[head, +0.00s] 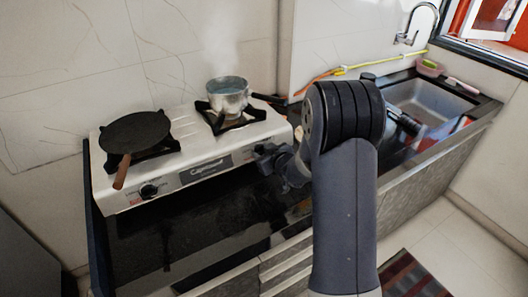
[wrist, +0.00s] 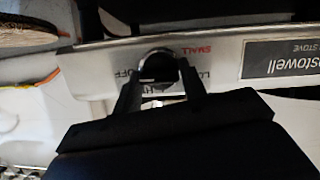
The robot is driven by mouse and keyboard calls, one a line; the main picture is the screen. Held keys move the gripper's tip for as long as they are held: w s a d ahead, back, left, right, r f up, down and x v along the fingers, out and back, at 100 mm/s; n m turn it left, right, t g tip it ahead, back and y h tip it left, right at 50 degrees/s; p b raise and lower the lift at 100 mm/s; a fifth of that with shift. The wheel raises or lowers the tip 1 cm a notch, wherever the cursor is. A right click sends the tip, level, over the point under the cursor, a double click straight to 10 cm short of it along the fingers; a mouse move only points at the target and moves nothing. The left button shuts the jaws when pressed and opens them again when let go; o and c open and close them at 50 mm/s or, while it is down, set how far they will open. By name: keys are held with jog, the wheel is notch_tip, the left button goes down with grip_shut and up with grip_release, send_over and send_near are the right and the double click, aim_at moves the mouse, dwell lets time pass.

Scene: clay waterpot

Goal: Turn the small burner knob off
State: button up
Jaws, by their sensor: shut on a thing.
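The small burner knob (wrist: 158,65) is a dark round knob with a shiny rim on the white stove front (wrist: 215,60). The red word SMALL and OFF, LO and HI marks show around it, upside down in the wrist view. My gripper (wrist: 158,78) has one finger on each side of the knob and is shut on it. In the head view my gripper (head: 265,153) is at the right end of the stove front and hides most of this knob. The fingers cover part of the dial marks, so I cannot tell the exact setting.
A steaming pot (head: 228,99) stands on the right burner, its handle pointing right towards my arm. A black pan (head: 134,132) with a wooden handle sits on the left burner. Another knob (head: 149,191) is at the front left. A sink (head: 430,100) lies right of my arm.

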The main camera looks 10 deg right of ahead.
jog(key=o, duration=0.9)
jog(key=shift+o, duration=0.2)
jog(key=v, duration=1)
jog(key=shift+s, duration=0.4)
jog(key=shift+r, duration=0.1)
jog(key=x, duration=1.1)
jog(key=shift+d, duration=0.1)
jog(key=shift+r, duration=0.1)
jog(key=shift+s, duration=0.1)
